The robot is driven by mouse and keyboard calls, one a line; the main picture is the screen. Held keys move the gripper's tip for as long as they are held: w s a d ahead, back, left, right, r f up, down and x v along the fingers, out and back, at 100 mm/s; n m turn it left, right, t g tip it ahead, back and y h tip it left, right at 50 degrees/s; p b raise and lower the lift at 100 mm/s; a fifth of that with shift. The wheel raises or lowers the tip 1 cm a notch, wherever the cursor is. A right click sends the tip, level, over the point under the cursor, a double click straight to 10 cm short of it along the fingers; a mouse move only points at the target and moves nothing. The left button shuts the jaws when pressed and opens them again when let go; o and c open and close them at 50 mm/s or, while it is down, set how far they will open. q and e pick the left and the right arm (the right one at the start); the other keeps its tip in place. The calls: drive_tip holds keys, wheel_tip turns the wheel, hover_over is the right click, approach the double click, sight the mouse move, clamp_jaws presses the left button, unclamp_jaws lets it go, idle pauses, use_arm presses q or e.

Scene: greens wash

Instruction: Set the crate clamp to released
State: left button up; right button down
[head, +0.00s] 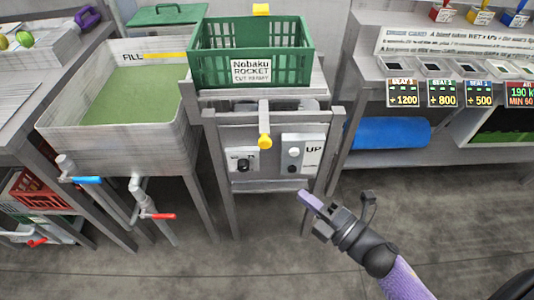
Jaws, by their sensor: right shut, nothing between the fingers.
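A green slatted crate (250,68) labelled Nobaku Rocket sits on a grey metal stand. A grey bar with a yellow end (264,141) hangs at the front of the stand, below the crate. Another yellow piece (261,9) shows at the crate's back rim. I cannot tell for certain which of these is the clamp, or its setting. My right gripper (304,196) is shut and empty, below and right of the yellow end and apart from the stand. My left gripper is not in view.
Under the bar are a panel with a black knob (243,163) and a grey switch box marked UP (303,154). A wash basin (165,138) with blue and red valve handles stands left. A bench with price signs (402,93) stands right. The floor in front is clear.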

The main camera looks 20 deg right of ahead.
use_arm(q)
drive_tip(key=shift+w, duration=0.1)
use_arm(e)
drive_tip(key=shift+w, duration=0.1)
use_arm(q)
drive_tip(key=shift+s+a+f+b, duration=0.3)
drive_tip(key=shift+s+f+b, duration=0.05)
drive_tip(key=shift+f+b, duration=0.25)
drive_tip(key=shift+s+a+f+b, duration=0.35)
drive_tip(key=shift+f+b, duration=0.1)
drive_tip(key=shift+b, duration=0.1)
use_arm(e)
drive_tip(key=w+d+x, duration=0.1)
drive_tip(key=d+x, duration=0.1)
drive_tip(key=x, duration=1)
drive_tip(key=shift+w, duration=0.45)
drive_tip(key=shift+d, duration=0.1)
